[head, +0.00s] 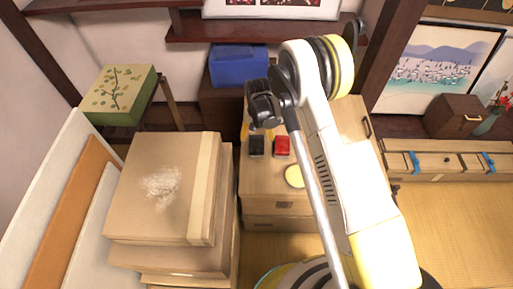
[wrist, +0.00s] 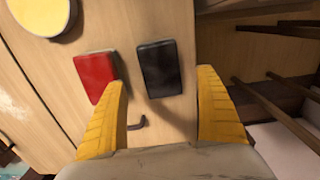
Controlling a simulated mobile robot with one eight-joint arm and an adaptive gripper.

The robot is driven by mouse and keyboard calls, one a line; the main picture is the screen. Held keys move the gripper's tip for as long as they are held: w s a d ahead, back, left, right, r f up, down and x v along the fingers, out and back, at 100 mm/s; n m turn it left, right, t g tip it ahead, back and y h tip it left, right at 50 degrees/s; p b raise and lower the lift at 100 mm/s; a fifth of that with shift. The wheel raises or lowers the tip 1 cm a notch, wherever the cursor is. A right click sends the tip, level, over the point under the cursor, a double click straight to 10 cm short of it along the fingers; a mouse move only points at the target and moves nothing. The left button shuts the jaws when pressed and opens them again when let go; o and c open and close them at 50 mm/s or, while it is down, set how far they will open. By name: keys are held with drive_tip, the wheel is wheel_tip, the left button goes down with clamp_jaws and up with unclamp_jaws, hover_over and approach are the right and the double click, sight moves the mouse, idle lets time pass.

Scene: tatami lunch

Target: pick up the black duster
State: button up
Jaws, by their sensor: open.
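The black duster (head: 257,146) is a small dark block lying on top of the light wooden cabinet (head: 265,180). In the wrist view the black duster (wrist: 160,68) lies ahead of and between my two yellow fingers. My gripper (wrist: 163,82) is open and empty, with one finger on each side of the duster's near end. In the head view my gripper (head: 258,131) is over the cabinet, just behind the duster, partly hidden by my arm. I cannot tell the exact height gap.
A red block (wrist: 95,75) lies close left of the duster, near my left finger. A round yellow thing (head: 294,176) is also on the cabinet. Stacked cardboard boxes (head: 165,190) stand left of it. A blue box (head: 238,65) is behind.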

sight(257, 143)
wheel_tip(257, 143, down, 5)
drive_tip(key=b, duration=0.3)
drive_tip(key=shift+s+a+f, duration=0.1)
drive_tip(key=shift+f, duration=0.05)
drive_tip(key=c, duration=1.3)
drive_tip(key=shift+r+p, duration=0.4)
drive_tip(key=shift+r, duration=0.25)
drive_tip(key=r+p, duration=0.1)
drive_tip(key=r, duration=0.1)
drive_tip(key=r+p, duration=0.1)
drive_tip(key=r, duration=0.1)
drive_tip(key=shift+s+d, duration=0.15)
drive_tip(key=shift+d, duration=0.25)
drive_tip(key=s+d+r+p, duration=0.1)
drive_tip(key=d+r, duration=0.1)
drive_tip(key=d, duration=0.1)
drive_tip(key=s+d+r+p, duration=0.1)
drive_tip(key=s+d+r, duration=0.1)
drive_tip(key=d, duration=0.1)
drive_tip(key=s+d+r+p, duration=0.1)
drive_tip(key=d+r+p, duration=0.1)
drive_tip(key=d, duration=0.1)
drive_tip(key=shift+s+d, duration=0.3)
drive_tip(key=shift+d, duration=0.1)
